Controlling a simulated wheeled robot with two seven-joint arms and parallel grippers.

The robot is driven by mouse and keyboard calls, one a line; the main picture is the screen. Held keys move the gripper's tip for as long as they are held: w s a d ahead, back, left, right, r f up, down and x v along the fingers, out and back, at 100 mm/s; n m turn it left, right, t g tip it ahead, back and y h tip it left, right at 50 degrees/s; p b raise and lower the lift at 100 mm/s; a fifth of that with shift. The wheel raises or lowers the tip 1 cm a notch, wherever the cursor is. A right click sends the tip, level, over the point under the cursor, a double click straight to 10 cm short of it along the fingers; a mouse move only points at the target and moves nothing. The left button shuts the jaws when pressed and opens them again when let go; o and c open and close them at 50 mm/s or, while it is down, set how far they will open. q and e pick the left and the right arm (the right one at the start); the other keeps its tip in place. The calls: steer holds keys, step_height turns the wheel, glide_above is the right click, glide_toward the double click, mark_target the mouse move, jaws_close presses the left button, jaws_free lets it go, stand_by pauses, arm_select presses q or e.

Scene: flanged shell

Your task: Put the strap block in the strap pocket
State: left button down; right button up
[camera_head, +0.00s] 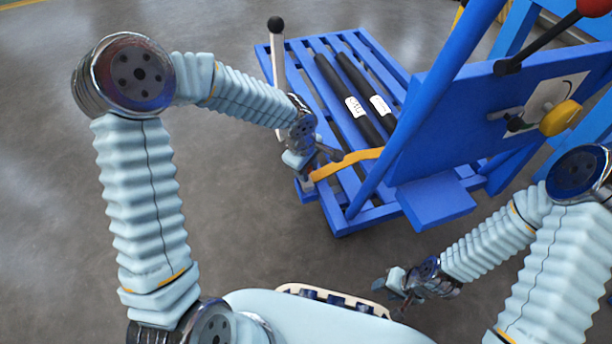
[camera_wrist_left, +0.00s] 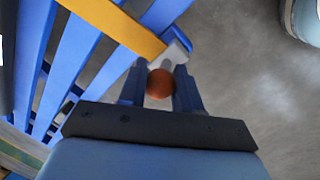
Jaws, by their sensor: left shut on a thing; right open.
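A yellow-orange strap (camera_head: 347,163) runs across the near end of the blue slatted frame and also shows in the left wrist view (camera_wrist_left: 112,22). At its end is a pale grey block (camera_wrist_left: 176,45) with a round brown-red part (camera_wrist_left: 160,83), which I take as the strap block. My left gripper (camera_head: 314,166) is shut on it; in the left wrist view its fingers (camera_wrist_left: 160,88) stand on both sides of the round part. The strap block is mostly hidden in the head view. I cannot make out the strap pocket. My right gripper (camera_head: 398,291) is open and empty, low at the front.
The blue slatted frame (camera_head: 340,225) carries two black rollers (camera_head: 341,92) with white labels. A white lever (camera_head: 278,60) with a black ball stands at its left. A blue panel (camera_head: 450,125) with a yellow knob (camera_head: 560,118) rises at the right. Grey floor is clear at left.

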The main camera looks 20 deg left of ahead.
arm_select(q)
steer(key=shift+w+a+f, duration=0.15)
steer(key=shift+w+f, duration=0.25)
steer(key=shift+f, duration=0.1)
steer(key=shift+w+a+f+b, duration=0.15)
steer(key=shift+f+b, duration=0.3)
steer(key=shift+f, duration=1.25)
steer(key=shift+f, duration=0.2)
steer(key=c, duration=0.8)
jaws_free()
steer(key=shift+r, duration=0.1)
steer(key=shift+r, duration=0.4)
steer(key=r+p, duration=0.1)
steer(key=r, duration=0.2)
steer(key=s+r+p, duration=0.1)
steer(key=r, duration=0.3)
steer(key=s+r, duration=0.1)
steer(key=r, duration=0.3)
steer(key=shift+s+a+r+p, duration=0.1)
steer(key=shift+a+p, duration=0.3)
